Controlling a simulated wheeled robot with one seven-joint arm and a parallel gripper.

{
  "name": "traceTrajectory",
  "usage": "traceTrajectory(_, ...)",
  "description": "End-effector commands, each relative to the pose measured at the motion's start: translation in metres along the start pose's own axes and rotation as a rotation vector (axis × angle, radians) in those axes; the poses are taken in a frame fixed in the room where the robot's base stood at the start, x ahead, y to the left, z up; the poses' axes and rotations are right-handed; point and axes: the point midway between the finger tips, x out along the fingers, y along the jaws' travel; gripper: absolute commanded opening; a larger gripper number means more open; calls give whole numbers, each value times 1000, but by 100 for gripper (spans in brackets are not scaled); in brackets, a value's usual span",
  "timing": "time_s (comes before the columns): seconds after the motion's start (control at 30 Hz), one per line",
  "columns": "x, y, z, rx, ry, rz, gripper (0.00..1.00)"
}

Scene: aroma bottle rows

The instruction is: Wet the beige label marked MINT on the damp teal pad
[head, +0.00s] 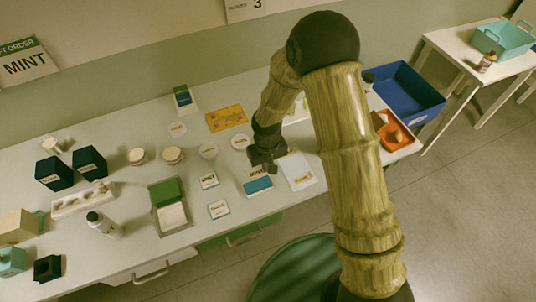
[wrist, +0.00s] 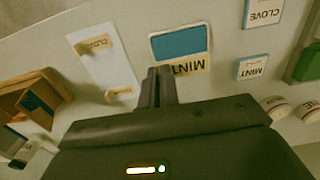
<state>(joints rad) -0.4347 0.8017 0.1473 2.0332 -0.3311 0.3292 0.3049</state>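The beige label marked MINT (wrist: 192,67) is at the near edge of the teal pad in the wrist view, its left end against my fingertips. It also shows just behind the pad in the head view (head: 257,173). The damp teal pad (wrist: 180,43) has a pale rim; it also lies near the table's front edge in the head view (head: 257,185). My gripper (wrist: 160,72) has its fingers close together, apparently pinching the label's end. It points down beside the pad in the head view (head: 264,162). Whether the label touches the wet surface cannot be told.
A white sheet (wrist: 112,68) with beige labels lies left of the pad in the wrist view. White MINT (wrist: 253,67) and CLOVE (wrist: 263,12) cards lie to the right. An orange tray (head: 396,137) and blue bin (head: 404,92) stand right in the head view. Dark boxes (head: 54,172) stand left.

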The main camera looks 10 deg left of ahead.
Motion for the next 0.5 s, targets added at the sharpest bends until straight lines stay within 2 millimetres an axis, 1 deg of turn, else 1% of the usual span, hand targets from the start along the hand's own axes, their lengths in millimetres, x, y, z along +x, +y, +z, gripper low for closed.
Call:
traceTrajectory(0.37,1,-5,0,-11,0,0,0)
traceTrajectory(0.5,7,-5,1,-11,0,0,0)
